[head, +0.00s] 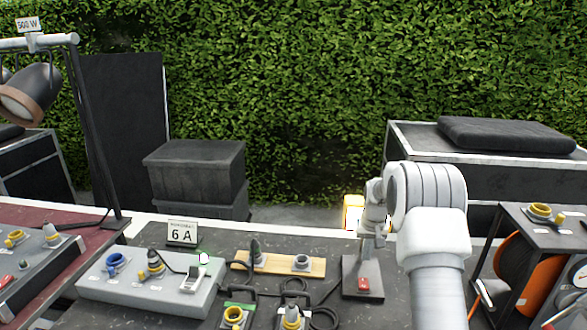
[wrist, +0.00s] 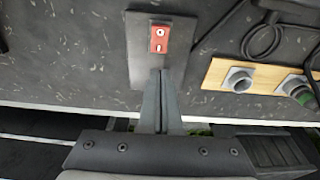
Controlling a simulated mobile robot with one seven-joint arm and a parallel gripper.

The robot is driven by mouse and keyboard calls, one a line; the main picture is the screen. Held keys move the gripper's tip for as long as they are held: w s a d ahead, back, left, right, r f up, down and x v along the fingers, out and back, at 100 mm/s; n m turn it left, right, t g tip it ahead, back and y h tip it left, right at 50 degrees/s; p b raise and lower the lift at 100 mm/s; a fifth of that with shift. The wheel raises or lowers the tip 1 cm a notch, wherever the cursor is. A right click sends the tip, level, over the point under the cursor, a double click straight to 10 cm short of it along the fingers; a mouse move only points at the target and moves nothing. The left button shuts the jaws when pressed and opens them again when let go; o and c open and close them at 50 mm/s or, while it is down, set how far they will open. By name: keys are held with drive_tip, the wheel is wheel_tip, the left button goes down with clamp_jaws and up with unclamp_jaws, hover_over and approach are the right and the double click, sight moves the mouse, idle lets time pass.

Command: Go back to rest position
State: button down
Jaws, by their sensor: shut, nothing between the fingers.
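My gripper (wrist: 161,74) is shut and empty in the wrist view. Its fingertips lie over the lower part of a dark grey plate (wrist: 183,48), just short of a small red switch (wrist: 158,40). I cannot tell whether the tips touch it. In the head view my arm reaches in from the lower right and bends down over the same plate (head: 350,262), with the red switch (head: 363,284) on it. The fingers are small and hard to make out there.
A wooden board (head: 280,266) with sockets, a grey socket box (head: 140,297) and a "6 A" sign (head: 181,234) stand left of the plate. Loose black cables lie between. A cable-reel rack (head: 547,222) stands right. A lamp (head: 32,98) hangs at upper left.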

drive_tip(key=s+a+r+n+t, duration=0.1)
drive_tip(key=s+a+r, duration=0.3)
drive_tip(key=s+r, duration=0.55)
drive_tip(key=s+a+r+t, duration=0.1)
drive_tip(key=s+a+r, duration=0.4)
drive_tip(key=r, duration=0.8)
drive_tip(key=s+a+r+t, duration=0.1)
drive_tip(key=s+a, duration=0.1)
drive_tip(key=s, duration=1)
drive_tip(key=s+a+r+n, duration=0.1)
drive_tip(key=s, duration=1.2)
drive_tip(key=shift+a+r+t, duration=0.2)
drive_tip(key=shift+a+t, duration=0.15)
drive_tip(key=shift+t, duration=0.05)
